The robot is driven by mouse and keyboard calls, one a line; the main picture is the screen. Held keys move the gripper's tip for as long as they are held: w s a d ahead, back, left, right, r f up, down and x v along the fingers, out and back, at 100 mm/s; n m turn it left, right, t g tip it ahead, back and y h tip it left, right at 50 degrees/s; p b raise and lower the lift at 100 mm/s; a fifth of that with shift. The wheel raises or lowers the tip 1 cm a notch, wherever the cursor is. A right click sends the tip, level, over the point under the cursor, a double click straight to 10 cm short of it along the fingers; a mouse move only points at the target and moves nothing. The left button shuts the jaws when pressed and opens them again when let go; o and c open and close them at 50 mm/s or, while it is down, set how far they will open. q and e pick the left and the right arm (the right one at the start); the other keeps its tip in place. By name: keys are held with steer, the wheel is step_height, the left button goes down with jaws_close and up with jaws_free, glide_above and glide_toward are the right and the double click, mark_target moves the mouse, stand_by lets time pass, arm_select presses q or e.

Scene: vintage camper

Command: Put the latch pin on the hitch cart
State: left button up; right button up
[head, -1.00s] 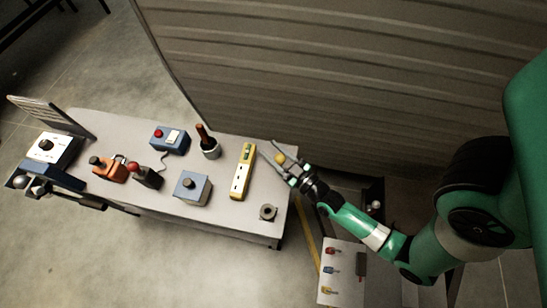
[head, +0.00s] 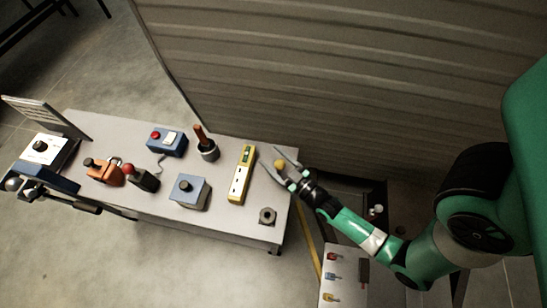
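A small part with a round yellow knob (head: 280,164), possibly the latch pin, shows at the right end of the long grey table. My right gripper (head: 271,158) is open there, with its two fingers spread on either side of the knob. I cannot tell whether the fingers touch it, and any shaft below the knob is hidden. The grey table (head: 225,219), possibly the hitch cart, has dark metal fittings at its left end. My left gripper is not in view.
On the table stand a yellow box (head: 240,175), a blue-grey box with a knob (head: 188,191), a blue switch box (head: 167,140), an orange-handled tool in a holder (head: 204,143), an orange part (head: 104,172) and a grey ring (head: 267,216). A corrugated wall (head: 330,90) rises behind.

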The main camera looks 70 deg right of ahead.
steer(key=shift+r, duration=0.25)
steer(key=shift+s+a, duration=0.1)
steer(key=shift+s, duration=0.1)
steer(key=p+v, duration=0.1)
steer(key=v, duration=1)
steer(key=shift+s+p, duration=0.25)
steer(key=shift+p, duration=0.1)
steer(key=shift+f, duration=0.1)
